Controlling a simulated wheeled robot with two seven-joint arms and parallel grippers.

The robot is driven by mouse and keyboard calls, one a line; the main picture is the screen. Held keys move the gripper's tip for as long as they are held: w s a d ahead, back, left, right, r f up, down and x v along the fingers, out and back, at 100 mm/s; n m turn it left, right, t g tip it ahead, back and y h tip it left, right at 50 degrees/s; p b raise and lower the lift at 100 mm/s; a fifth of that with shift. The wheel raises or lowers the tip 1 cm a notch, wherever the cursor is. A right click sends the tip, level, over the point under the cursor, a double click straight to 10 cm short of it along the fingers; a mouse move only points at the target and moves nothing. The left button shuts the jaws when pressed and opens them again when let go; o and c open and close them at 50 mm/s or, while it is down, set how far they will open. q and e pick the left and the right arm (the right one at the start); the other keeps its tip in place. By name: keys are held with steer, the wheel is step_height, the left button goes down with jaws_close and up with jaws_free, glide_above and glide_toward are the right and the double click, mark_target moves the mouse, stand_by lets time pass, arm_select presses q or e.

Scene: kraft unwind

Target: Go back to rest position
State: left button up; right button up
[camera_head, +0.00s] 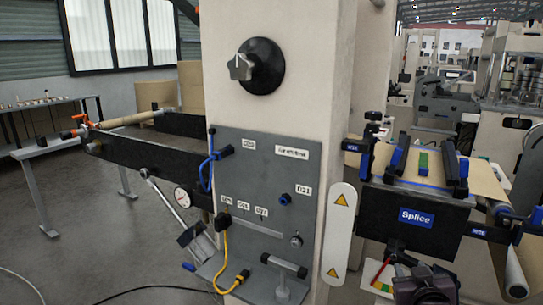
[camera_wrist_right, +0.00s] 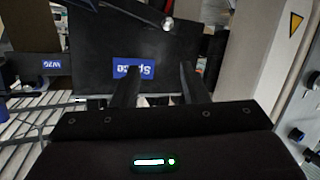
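My right gripper (camera_head: 425,282) shows as a dark shape at the lower right of the head view, in front of and below the black splice table front with its blue "Splice" label (camera_head: 416,217). In the right wrist view, the gripper's two black fingers (camera_wrist_right: 158,78) are apart with nothing held between them. The "Splice" label (camera_wrist_right: 133,68) shows upside down beyond the fingers, on the black panel (camera_wrist_right: 100,38). My left gripper is not in the head view.
A pale machine column (camera_head: 270,120) with a grey control panel (camera_head: 262,165) stands in the middle. A black unwind arm (camera_head: 140,158) reaches left, with a gauge (camera_head: 182,197) below. A white warning plate (camera_head: 340,235) stands left of the splice table. Open floor lies at left.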

steer(key=s+a+f+n+g+y, duration=0.1)
steer(key=s+a+f+g, duration=0.35)
steer(key=s, duration=0.45)
steer(key=s+a+f+n+g+y, duration=0.1)
steer(key=s+a+f+g+y, duration=0.15)
steer(key=s+a+f, duration=0.45)
steer(key=s+a+f+g, duration=0.2)
steer(key=s+f+g, duration=0.2)
steer(key=s, duration=0.6)
step_height(320, 180, down, 28)
steer(key=s+g+p, duration=0.1)
steer(key=g+p, duration=0.1)
steer(key=s+d+f+p, duration=0.1)
steer(key=s+d+f, duration=0.2)
steer(key=s+f, duration=1.3)
steer(key=s, duration=0.3)
steer(key=shift+s+d+f+n+g, duration=0.2)
steer(key=shift+s+f+n+g, duration=0.1)
steer(key=shift+s+n+g, duration=0.1)
